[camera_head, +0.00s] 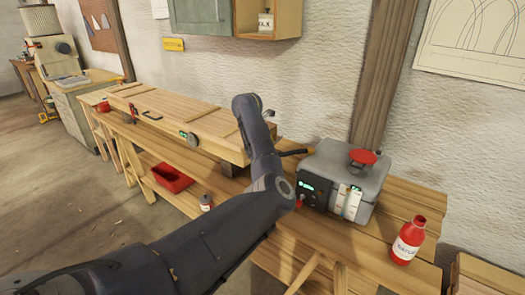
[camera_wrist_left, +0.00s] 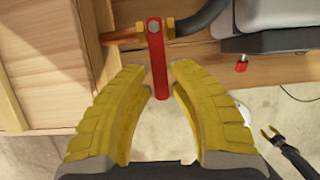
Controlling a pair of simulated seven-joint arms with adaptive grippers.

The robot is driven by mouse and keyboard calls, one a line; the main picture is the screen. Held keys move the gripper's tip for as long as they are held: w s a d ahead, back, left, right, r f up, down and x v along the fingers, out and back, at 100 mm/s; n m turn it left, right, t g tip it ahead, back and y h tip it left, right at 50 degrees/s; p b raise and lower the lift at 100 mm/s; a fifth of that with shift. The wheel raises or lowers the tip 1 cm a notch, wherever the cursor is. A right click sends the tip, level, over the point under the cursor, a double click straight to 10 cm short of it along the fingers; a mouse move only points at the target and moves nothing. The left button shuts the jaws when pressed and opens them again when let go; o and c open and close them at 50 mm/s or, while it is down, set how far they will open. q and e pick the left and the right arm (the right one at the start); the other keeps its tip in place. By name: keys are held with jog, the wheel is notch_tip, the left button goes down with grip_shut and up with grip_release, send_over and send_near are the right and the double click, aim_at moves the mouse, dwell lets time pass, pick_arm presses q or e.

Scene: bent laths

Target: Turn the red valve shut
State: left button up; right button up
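The red valve lever (camera_wrist_left: 158,65) shows in the left wrist view. It is on a brass fitting in a pipe line, copper-coloured on the left and dark hose on the right. The lever points down the picture, across the pipe. My left gripper (camera_wrist_left: 161,78) is open, with its yellow fingers on either side of the lever's free end and gaps visible. In the head view my left arm hides the valve and this gripper.
A grey machine box (camera_head: 344,178) with a red top knob (camera_head: 362,157) stands on the wooden bench, right of my left arm. A red bottle (camera_head: 408,240) stands at the bench's right. A red tray (camera_head: 172,178) and a small grey bottle (camera_head: 206,202) are on the lower shelf.

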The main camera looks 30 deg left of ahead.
pick_arm(q)
jog(key=o, duration=0.4)
jog(key=shift+c, duration=0.2)
jog(key=shift+r, duration=0.1)
jog(key=v, duration=1.2)
jog(key=shift+a, duration=0.1)
